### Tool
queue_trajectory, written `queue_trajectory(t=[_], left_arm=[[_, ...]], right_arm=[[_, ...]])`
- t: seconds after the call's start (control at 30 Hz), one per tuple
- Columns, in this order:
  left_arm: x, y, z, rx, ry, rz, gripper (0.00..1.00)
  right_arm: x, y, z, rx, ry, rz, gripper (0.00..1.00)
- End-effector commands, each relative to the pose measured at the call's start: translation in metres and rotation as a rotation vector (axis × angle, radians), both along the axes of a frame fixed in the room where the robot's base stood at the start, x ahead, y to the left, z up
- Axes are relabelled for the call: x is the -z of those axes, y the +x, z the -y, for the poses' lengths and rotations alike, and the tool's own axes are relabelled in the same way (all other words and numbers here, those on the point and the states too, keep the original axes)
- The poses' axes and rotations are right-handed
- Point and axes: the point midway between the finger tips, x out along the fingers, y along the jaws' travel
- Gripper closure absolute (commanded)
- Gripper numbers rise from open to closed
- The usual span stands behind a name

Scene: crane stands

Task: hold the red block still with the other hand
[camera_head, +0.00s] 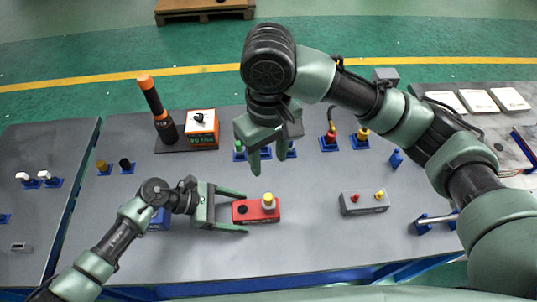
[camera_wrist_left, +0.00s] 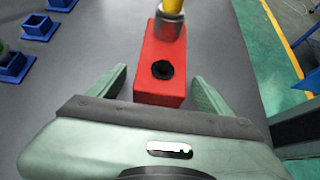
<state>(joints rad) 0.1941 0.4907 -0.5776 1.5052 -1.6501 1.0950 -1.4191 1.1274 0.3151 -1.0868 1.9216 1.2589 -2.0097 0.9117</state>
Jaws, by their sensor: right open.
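The red block (camera_head: 242,211) lies on the grey table in the head view. It has a dark round hole in its top, and a grey fitting with a yellow top (camera_head: 268,201) stands at its right end. In the left wrist view the red block (camera_wrist_left: 152,92) lies between the fingers of my left gripper (camera_wrist_left: 160,76), with a gap on each side. In the head view my left gripper (camera_head: 243,212) is open around the block's left part. My right gripper (camera_head: 269,166) is open and empty, pointing down above the table behind the block.
A grey box with red and yellow knobs (camera_head: 364,203) stands to the right. An orange box (camera_head: 202,128) and a black-and-orange post (camera_head: 158,108) stand at the back left. Blue holders (camera_head: 357,142) line the back. Bare table lies in front of the block.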

Motion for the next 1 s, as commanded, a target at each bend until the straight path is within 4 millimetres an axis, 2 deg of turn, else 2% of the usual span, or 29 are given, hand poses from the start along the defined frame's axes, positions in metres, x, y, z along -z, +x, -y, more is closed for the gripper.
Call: queue_trajectory(t=[0.13,0.23,0.5,0.7,1.0], left_arm=[[-0.002,0.000,-0.005,-0.001,0.002,0.001,0.20],[-0.009,0.001,-0.016,-0.001,0.004,0.002,0.20],[-0.041,0.000,-0.064,-0.001,0.005,-0.001,0.20],[-0.060,-0.001,-0.090,-0.001,0.003,-0.001,0.20],[-0.068,0.000,-0.099,0.000,0.000,0.000,0.20]], right_arm=[[0.000,0.000,0.000,0.000,0.000,0.000,0.54],[0.000,0.000,0.000,0.000,0.000,0.000,0.54],[0.000,0.000,0.000,0.000,0.000,0.000,0.54],[0.000,0.000,0.000,0.000,0.000,0.000,0.54],[0.000,0.000,0.000,0.000,0.000,0.000,0.54]])
